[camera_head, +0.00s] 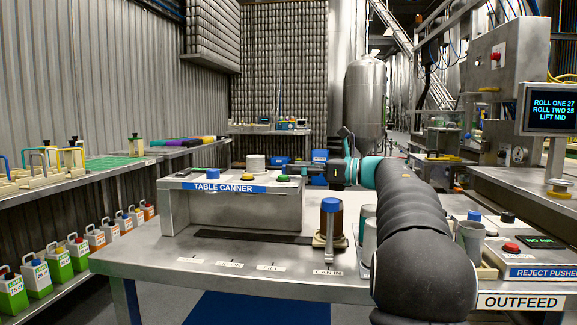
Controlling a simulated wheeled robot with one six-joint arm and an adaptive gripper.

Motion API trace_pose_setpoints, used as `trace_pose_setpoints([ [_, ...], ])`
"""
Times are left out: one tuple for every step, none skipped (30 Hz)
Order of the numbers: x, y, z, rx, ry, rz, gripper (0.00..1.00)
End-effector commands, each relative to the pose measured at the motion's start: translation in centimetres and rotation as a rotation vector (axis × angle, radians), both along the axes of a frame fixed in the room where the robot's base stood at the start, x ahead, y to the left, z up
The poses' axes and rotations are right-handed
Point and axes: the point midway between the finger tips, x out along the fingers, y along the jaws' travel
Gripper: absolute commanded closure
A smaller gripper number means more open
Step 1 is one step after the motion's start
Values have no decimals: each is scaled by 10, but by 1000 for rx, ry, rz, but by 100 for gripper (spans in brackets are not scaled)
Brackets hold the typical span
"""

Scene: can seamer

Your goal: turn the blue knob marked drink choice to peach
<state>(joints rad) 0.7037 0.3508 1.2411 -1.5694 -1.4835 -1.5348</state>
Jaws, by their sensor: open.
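Several blue knobs or caps show, and I cannot read a drink choice label or a peach mark on any of them. One blue knob (212,174) sits on top of the grey TABLE CANNER box (240,208), at its left. Another blue top (331,204) is on a brown cylinder on the bench. My gripper (318,172) is open, small in view beyond the canner's right end and pointing left. It appears empty and apart from the knobs.
A yellow button (253,177) and a green button (283,178) sit on the canner top, with a pale round part (256,162) behind. My arm crosses the bench's right side. A screen (549,108) reads ROLL ONE 27. The bench front (190,262) is mostly clear.

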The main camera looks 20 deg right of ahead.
Motion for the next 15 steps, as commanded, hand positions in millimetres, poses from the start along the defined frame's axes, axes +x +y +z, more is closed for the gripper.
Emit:
trace_pose_setpoints([
  [5,6,1,1,1,3,42],
  [8,9,1,0,0,2,42],
  [11,12,1,0,0,3,42],
  [13,14,1,0,0,3,42],
  [15,16,1,0,0,3,42],
  [17,17,1,0,0,2,42],
  [18,19,1,-1,-1,2,42],
  [19,20,0,-1,-1,2,42],
  [20,21,0,-1,-1,2,42],
  [20,21,0,-1,-1,2,42],
  [21,22,0,-1,-1,2,42],
  [21,22,0,-1,-1,2,42],
  [21,22,0,-1,-1,2,42],
  [21,22,0,-1,-1,2,42],
  [21,22,0,-1,-1,2,42],
])
